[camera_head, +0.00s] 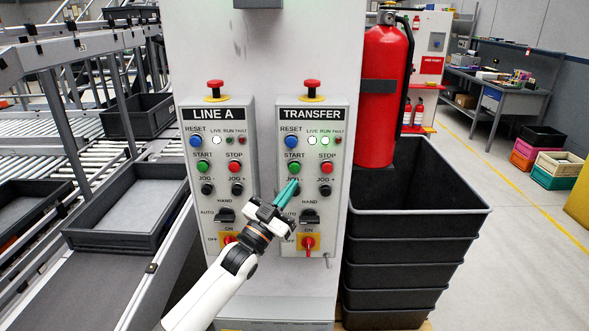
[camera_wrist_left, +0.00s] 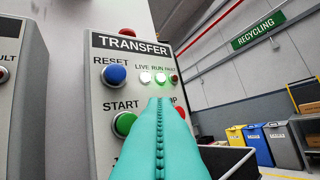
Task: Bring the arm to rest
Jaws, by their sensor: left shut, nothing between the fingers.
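My left arm (camera_head: 215,290) reaches up from the bottom of the head view. Its left gripper (camera_head: 293,184) has teal fingers, shut and empty, pointing at the TRANSFER panel (camera_head: 340,180). In the head view the fingertips overlap the area just below the green START button (camera_head: 293,168) and hide part of the JOG - button. In the wrist view the shut fingers (camera_wrist_left: 158,105) rise in front of the panel, between START (camera_wrist_left: 124,124) and the partly hidden STOP button. I cannot tell whether they touch it. TRANSFER's LIVE and RUN lamps are lit. My right gripper is not in view.
The LINE A panel (camera_head: 188,170) is left of TRANSFER on the same white cabinet (camera_head: 265,60). Stacked dark crates (camera_head: 415,257) and a red fire extinguisher (camera_head: 384,70) stand right of it. Roller conveyors with a grey tray (camera_head: 75,238) are at left. Open floor lies far right.

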